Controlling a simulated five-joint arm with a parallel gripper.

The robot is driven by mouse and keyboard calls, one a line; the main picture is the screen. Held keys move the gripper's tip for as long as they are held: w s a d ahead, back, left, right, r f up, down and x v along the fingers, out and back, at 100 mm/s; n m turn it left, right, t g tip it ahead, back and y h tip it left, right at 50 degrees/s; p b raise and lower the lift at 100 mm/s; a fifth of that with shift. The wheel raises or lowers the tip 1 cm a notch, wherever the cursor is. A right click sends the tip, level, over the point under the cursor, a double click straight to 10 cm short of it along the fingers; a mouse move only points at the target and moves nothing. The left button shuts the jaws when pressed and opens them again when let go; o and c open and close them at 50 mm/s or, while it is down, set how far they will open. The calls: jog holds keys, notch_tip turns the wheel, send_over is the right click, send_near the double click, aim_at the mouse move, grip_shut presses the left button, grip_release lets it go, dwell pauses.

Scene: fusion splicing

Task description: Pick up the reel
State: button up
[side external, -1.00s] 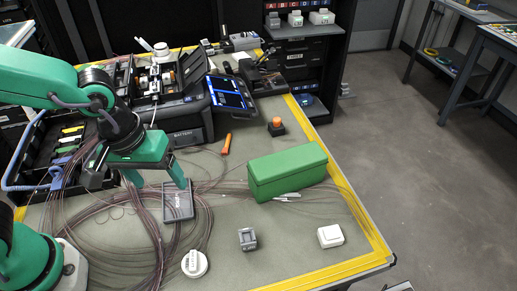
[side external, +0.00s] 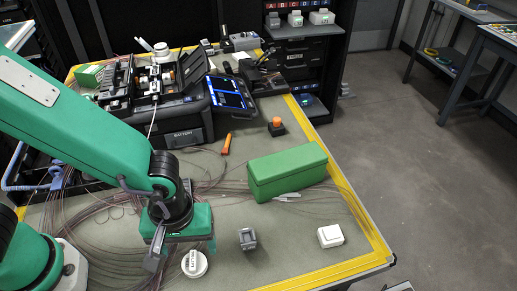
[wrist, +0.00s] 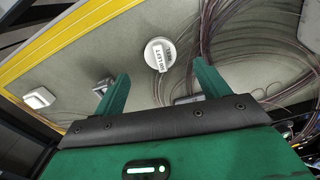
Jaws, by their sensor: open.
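The reel is a small white round disc (side external: 194,263) with a printed label on top, lying flat on the grey mat at the front of the table. In the wrist view the reel (wrist: 156,52) lies just beyond the fingertips, roughly between their lines. My gripper (wrist: 161,70) is open and empty, its two green fingers on either side. In the side view my gripper (side external: 184,246) hangs just behind and above the reel, apart from it. The fingers are partly hidden by my wrist there.
A grey cube (side external: 247,239) stands right of the reel, with a white box (side external: 330,236) farther right. A green case (side external: 287,173) lies behind them. Loose fibres (side external: 100,235) spread left of the reel. The splicer (side external: 160,95) stands at the back.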

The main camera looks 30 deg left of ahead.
aim_at(193, 259)
jog(key=shift+f, duration=0.8)
jog(key=shift+f, duration=0.1)
jog(key=shift+w+a+f, duration=0.1)
jog(key=shift+f, duration=2.4)
jog(key=c, duration=1.1)
